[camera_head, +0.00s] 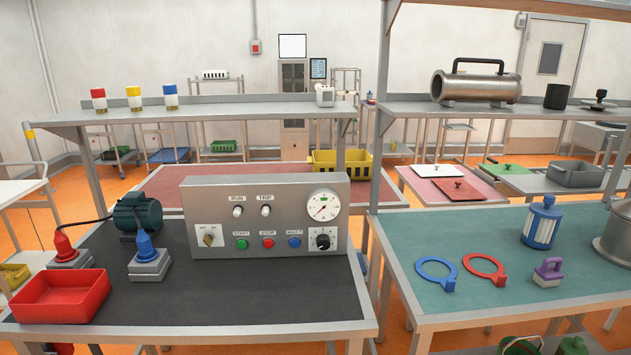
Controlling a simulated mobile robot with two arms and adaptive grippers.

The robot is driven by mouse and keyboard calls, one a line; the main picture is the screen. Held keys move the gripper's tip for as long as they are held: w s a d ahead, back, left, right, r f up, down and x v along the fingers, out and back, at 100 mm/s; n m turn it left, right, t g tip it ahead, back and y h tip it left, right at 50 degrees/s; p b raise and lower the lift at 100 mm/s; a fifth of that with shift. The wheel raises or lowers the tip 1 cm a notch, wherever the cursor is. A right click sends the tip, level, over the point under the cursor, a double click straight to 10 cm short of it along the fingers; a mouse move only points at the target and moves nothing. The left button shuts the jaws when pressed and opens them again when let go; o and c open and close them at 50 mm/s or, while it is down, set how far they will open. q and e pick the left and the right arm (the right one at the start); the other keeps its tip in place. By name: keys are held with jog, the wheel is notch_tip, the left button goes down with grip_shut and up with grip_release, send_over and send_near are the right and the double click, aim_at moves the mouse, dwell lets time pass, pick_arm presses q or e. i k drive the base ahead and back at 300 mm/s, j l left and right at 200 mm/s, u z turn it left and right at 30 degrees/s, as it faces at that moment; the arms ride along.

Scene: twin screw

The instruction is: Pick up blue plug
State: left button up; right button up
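A blue plug (145,245) stands upright in a grey socket box (149,265) on the dark tabletop at the left. A red plug (65,246) with a black cable stands in a similar grey socket box to its left. No gripper shows in the head view, so I cannot see either gripper's position or state.
A red bin (60,296) sits in front of the sockets at the table's left. A dark green motor (137,213) stands behind the blue plug. A grey control panel (265,190) stands to the right. The dark tabletop (230,300) is clear in front of the panel.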

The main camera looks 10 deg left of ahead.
aim_at(145, 250)
jog(key=u, duration=1.3)
